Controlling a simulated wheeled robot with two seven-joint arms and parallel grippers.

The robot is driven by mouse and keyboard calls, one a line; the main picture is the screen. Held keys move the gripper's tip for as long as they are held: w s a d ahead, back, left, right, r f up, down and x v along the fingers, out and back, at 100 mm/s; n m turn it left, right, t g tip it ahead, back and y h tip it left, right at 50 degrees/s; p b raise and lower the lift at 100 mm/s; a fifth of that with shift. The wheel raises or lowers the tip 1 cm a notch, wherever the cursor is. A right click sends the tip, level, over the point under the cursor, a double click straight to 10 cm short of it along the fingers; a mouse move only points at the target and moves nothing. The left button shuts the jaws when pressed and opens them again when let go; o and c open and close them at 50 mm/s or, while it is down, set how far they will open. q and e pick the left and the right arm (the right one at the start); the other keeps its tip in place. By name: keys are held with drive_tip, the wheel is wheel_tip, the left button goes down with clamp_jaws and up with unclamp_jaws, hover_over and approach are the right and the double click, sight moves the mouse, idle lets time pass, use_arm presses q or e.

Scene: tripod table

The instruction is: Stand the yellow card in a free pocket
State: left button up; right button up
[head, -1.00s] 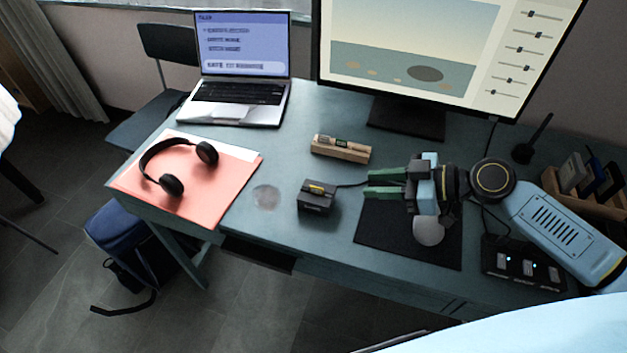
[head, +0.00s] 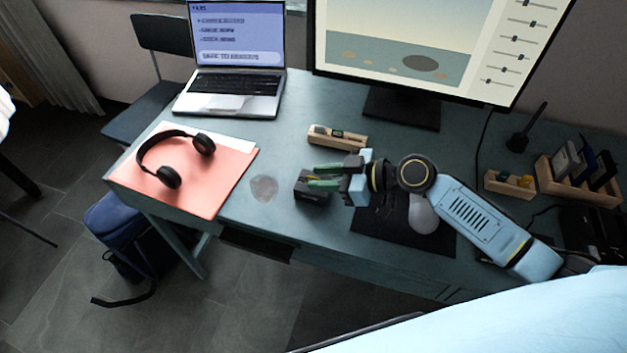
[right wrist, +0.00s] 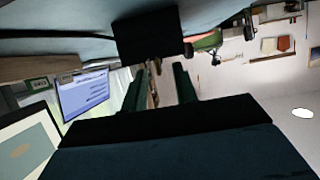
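My right gripper (head: 324,176) is open, its two green fingers apart and pointing left at a small black box (head: 302,186) on the desk. The fingers overlap the box in the head view; I cannot tell whether they touch it. In the right wrist view the box (right wrist: 150,35) shows beyond the fingertips, with nothing clearly held between them. The yellow card cannot be made out now; a yellow strip showed on the box's top earlier, where the gripper now covers it. A wooden rack (head: 575,190) at the right holds several dark and grey upright cards. My left gripper is out of view.
A wooden block (head: 338,140) lies behind the gripper. A small wooden holder (head: 508,186) stands left of the rack. A monitor (head: 400,108), laptop (head: 233,85) and headphones (head: 170,165) on a pink folder (head: 205,195) occupy the desk. A black mat (head: 385,230) lies under my right arm.

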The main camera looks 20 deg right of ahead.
drive_tip(key=shift+c, duration=1)
clamp_jaws()
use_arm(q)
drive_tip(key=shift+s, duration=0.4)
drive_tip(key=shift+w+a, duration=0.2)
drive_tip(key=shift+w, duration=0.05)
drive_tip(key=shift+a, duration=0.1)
use_arm(e)
drive_tip(key=shift+r, duration=0.15)
